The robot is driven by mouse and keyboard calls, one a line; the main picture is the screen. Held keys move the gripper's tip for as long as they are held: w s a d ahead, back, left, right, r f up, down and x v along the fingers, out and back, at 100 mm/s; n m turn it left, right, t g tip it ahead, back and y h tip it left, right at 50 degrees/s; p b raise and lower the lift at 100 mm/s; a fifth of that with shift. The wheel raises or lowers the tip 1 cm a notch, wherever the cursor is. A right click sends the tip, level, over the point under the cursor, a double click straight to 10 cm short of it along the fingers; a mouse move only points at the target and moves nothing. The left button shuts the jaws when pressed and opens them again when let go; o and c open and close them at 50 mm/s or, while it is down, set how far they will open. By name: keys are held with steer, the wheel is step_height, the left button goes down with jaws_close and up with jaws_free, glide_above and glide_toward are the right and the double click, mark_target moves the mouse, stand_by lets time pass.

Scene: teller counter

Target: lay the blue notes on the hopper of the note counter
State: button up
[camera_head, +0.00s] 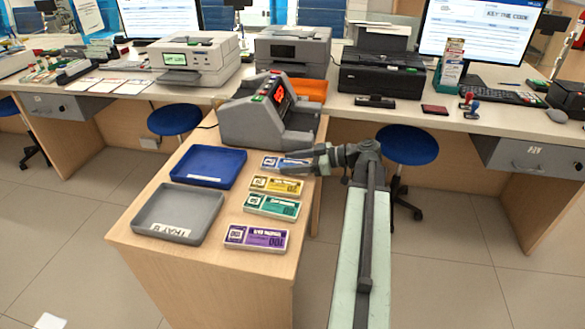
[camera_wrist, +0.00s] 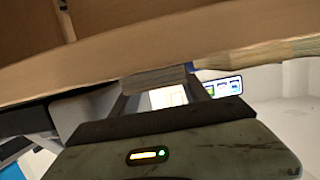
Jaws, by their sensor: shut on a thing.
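The bundle of blue notes (camera_head: 270,162) lies at the far end of the row of note bundles on the wooden table. My gripper (camera_head: 288,164) reaches in from the right and is shut on the right end of this bundle. In the wrist view a stack of note edges (camera_wrist: 155,79) shows between the fingers, close to the wooden surface. I cannot tell whether the bundle is clear of the table. The grey note counter (camera_head: 255,120) with a red display stands just behind the bundle. Its hopper is hard to make out from here.
Yellow (camera_head: 277,185), green (camera_head: 271,206) and purple (camera_head: 257,237) note bundles lie nearer. A blue tray (camera_head: 208,184) and a grey tray (camera_head: 215,231) stand to the left. A blue stool (camera_head: 407,145) is right of my arm. Printers line the counter behind.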

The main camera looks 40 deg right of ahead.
steer(key=o, duration=1)
steer(key=shift+d+f, duration=0.1)
steer(key=shift+c, duration=0.2)
steer(key=o, duration=0.4)
